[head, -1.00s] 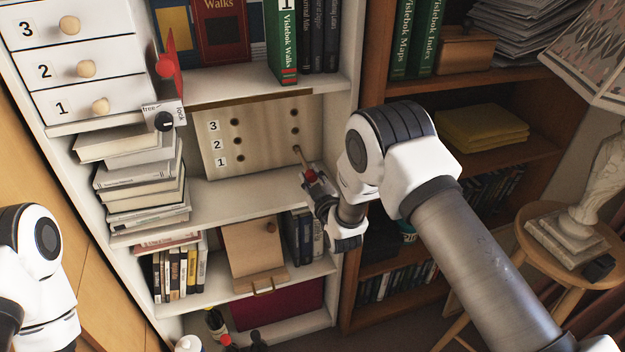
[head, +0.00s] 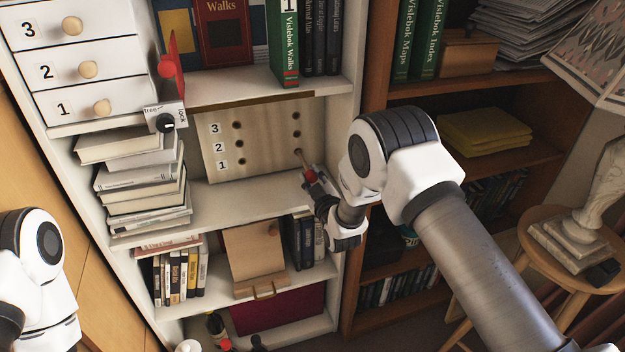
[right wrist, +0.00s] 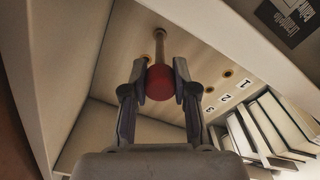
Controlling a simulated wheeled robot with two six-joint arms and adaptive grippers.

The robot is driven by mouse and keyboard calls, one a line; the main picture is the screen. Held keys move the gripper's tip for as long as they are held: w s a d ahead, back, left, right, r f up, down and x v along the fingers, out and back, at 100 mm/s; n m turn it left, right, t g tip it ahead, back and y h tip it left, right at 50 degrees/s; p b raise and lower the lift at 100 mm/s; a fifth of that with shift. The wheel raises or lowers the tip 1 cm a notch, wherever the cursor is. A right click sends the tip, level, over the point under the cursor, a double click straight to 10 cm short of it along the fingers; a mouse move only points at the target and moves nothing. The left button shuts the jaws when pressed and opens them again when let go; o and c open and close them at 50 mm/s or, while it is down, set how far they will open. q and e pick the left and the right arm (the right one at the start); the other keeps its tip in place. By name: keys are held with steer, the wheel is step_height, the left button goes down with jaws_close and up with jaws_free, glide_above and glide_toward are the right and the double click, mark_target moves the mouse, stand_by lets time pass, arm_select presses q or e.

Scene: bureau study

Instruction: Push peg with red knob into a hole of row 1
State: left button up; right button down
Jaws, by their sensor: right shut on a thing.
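The peg (head: 303,162) has a pale shaft and a red knob (right wrist: 160,82). My right gripper (head: 311,177) is shut on the red knob, one finger on each side in the right wrist view (right wrist: 160,88). The shaft (right wrist: 159,48) points at the pale panel (head: 262,142), and its tip meets the panel at the right-hand hole of row 1. How deep the tip sits cannot be told. The panel's rows are labelled 3, 2, 1 from the top; the left-hand row 1 hole (head: 240,162) is empty. My left gripper is out of view.
Stacked books (head: 140,180) stand left of the panel on the same shelf. A dark knob (head: 165,122) with "free" and "lock" marks and a red lever (head: 167,70) are above them. The shelf board (head: 235,199) before the panel is clear.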

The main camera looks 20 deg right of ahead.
steer(key=shift+w, duration=0.25)
steer(key=shift+c, duration=1.7)
jaws_free()
steer(key=shift+s, duration=0.1)
steer(key=shift+s+r+p, duration=0.1)
steer(key=shift+s+p, duration=0.8)
steer(key=shift+s, duration=1.4)
steer(key=s+p, duration=0.1)
steer(key=s, duration=0.4)
steer(key=shift+s+d, duration=0.1)
steer(key=shift+d, duration=0.05)
